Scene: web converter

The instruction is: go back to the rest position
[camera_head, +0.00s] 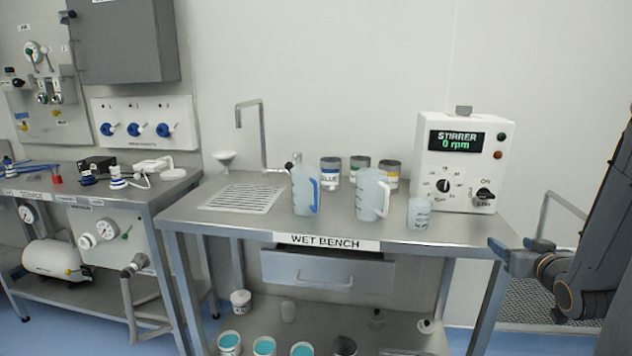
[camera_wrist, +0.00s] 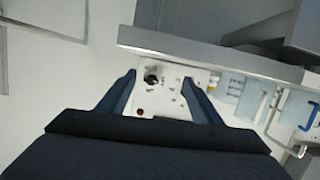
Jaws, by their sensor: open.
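My gripper (camera_head: 515,247) is in front of the wet bench's right corner, at the right of the head view. In the wrist view, the two dark fingers (camera_wrist: 160,77) stand apart with nothing held between them. The arm comes in from the right edge. The white stirrer box (camera_head: 465,160), reading 0 rpm, stands at the bench's back right, and it also shows between and beyond the fingers in the wrist view (camera_wrist: 172,100). Whether the gripper touches the bench edge cannot be told.
The wet bench (camera_head: 400,237) holds two jugs (camera_head: 305,190) (camera_head: 371,194), a small beaker (camera_head: 419,212) and several labelled jars. A bent tap and a drain grate (camera_head: 243,198) are at its left. A metal rail (camera_head: 566,204) and grating lie right of the bench.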

